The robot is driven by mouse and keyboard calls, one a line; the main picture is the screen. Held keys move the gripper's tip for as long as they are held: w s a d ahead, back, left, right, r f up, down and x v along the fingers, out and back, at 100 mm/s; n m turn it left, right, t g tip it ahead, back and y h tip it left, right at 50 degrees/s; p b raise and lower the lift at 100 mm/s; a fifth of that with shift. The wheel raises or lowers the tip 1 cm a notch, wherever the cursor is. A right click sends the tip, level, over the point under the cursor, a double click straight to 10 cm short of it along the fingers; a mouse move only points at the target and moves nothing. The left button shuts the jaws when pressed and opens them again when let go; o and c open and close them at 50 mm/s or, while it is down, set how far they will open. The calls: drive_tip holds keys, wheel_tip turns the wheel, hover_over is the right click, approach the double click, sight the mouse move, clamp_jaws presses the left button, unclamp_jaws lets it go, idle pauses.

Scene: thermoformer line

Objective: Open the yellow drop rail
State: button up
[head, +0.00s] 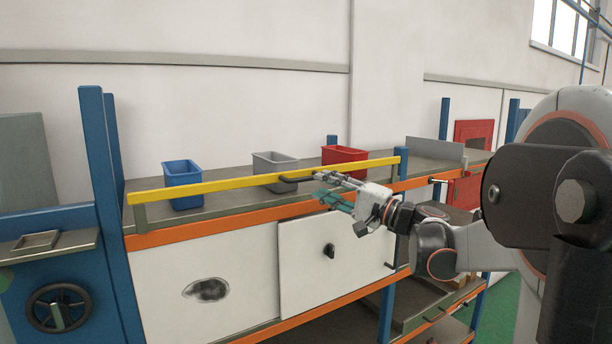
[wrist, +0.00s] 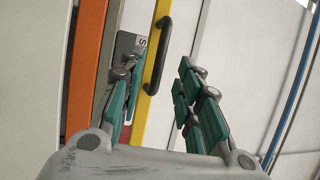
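The yellow drop rail (head: 225,184) runs along the front edge of the bench, raised above the orange edge strip. Its dark bar handle (head: 297,179) is on the front side of the rail. In the wrist view, the rail (wrist: 139,122) runs steeply up the picture, and the black handle (wrist: 158,56) stands off it. My gripper (head: 320,186) is in front of the rail, just right of the handle in the head view. Its green-padded fingers are apart and empty. In the wrist view, the gripper (wrist: 157,68) has the handle between its fingertip lines; contact cannot be told.
Blue (head: 182,185), grey (head: 274,170) and red (head: 344,156) bins stand on the bench behind the rail. Blue posts (head: 99,165) flank it. A white cabinet panel (head: 320,262) with a black knob lies below. A handwheel (head: 59,307) is at lower left.

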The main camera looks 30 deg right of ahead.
sight(309, 180)
drive_tip(key=p+x, duration=0.1)
drive_tip(key=x, duration=0.5)
drive_tip(key=shift+w, duration=0.1)
clamp_jaws()
